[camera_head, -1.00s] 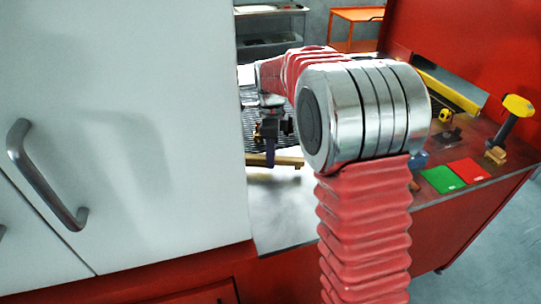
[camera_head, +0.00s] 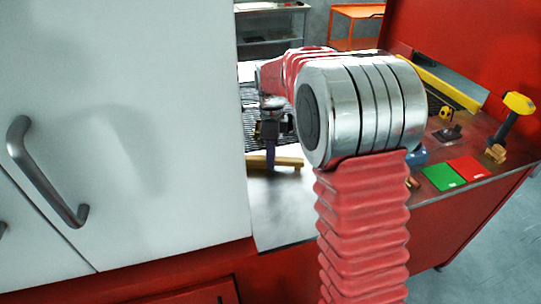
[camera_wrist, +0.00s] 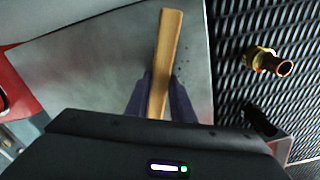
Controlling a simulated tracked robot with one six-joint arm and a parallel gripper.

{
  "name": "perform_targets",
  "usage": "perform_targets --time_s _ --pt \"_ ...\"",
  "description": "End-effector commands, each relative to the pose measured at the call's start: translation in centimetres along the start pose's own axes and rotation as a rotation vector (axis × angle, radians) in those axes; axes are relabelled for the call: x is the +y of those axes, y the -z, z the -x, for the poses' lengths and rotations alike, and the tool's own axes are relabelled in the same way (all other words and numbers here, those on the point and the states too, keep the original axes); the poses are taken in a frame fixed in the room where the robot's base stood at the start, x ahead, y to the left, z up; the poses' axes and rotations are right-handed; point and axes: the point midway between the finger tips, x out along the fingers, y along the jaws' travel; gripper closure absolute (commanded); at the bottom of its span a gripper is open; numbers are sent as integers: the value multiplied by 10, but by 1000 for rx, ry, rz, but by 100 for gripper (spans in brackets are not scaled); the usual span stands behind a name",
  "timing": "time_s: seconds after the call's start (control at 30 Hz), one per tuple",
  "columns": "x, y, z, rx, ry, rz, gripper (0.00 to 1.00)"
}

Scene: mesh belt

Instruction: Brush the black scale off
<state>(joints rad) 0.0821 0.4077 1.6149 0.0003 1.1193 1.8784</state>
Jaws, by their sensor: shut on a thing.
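My gripper (camera_wrist: 160,97) is shut on a wooden brush handle (camera_wrist: 166,50), with a dark purple finger on each side. The handle's far end points up in the wrist view; the bristles do not show. In the head view my gripper (camera_head: 270,152) hangs over the pale metal sheet, with the wooden handle (camera_head: 289,162) across it. A brass and copper fitting (camera_wrist: 265,60) lies on the dark mesh belt to the right of my gripper, apart from the brush. Small dark specks (camera_wrist: 176,78) show beside the handle. I cannot make out scale on the fitting clearly.
The mesh belt (camera_wrist: 285,105) borders the pale sheet (camera_wrist: 80,70). A white cabinet (camera_head: 130,120) stands close on the left. On the right bench are green (camera_head: 443,178) and red (camera_head: 470,168) cards, a yellow-headed tool (camera_head: 516,107) and a tape measure (camera_head: 446,113).

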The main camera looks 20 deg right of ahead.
Motion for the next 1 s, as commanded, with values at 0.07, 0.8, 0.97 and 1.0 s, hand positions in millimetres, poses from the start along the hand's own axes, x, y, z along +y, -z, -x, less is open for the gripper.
perform_targets --time_s 0.07,0.8,0.97,1.0 --pt "0 0 -1 0 0 0 100" --pt "-11 26 -2 0 1 -3 100" --pt "-14 34 -1 0 1 -2 100" --pt "-15 36 -1 0 1 -2 100"
